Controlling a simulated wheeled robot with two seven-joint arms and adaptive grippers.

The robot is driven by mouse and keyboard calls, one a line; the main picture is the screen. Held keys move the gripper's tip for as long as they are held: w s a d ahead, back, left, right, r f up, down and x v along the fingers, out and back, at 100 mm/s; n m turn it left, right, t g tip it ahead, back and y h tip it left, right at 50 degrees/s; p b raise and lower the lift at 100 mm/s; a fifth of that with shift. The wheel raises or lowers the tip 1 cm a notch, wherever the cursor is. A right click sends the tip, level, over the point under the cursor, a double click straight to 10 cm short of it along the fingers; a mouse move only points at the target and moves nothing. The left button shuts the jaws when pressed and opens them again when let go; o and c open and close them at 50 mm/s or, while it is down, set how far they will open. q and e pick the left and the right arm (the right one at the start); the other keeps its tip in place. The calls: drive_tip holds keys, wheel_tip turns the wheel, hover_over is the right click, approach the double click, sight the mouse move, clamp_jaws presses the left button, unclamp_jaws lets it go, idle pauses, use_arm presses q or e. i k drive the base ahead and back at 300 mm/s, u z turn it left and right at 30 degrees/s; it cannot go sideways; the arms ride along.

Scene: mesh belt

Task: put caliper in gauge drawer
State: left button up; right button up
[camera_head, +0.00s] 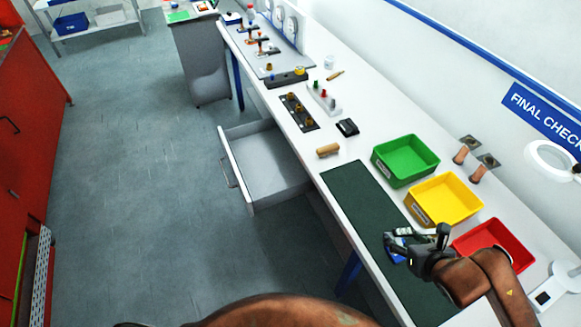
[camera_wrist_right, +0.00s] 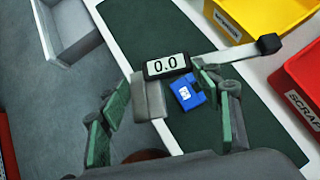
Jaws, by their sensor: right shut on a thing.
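The caliper (camera_wrist_right: 167,66) shows in the right wrist view, with a dark-framed display reading 0.0. A pale bar runs right from it to a black block. My right gripper (camera_wrist_right: 163,107) is shut on it, the green-padded fingers on either side. In the head view this gripper (camera_head: 408,244) is over the dark green mat, and the caliper is hard to make out there. Its height above the mat cannot be told. The gauge drawer (camera_head: 258,165) stands pulled out at the bench's left side; its visible inside looks empty. My left gripper is not in view.
A blue block (camera_wrist_right: 187,92) shows beside the caliper over the mat (camera_head: 352,196). Green (camera_head: 405,160), yellow (camera_head: 444,200) and red (camera_head: 495,243) bins line the mat's right side. A wooden-coloured cylinder (camera_head: 328,150) and a black object (camera_head: 347,127) stand on the bench near the drawer.

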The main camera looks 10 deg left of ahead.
sight(277, 161)
drive_tip(key=k, duration=0.3)
drive_tip(key=u, duration=1.25)
drive_tip(key=i, duration=5.5)
drive_tip(key=z, duration=4.2)
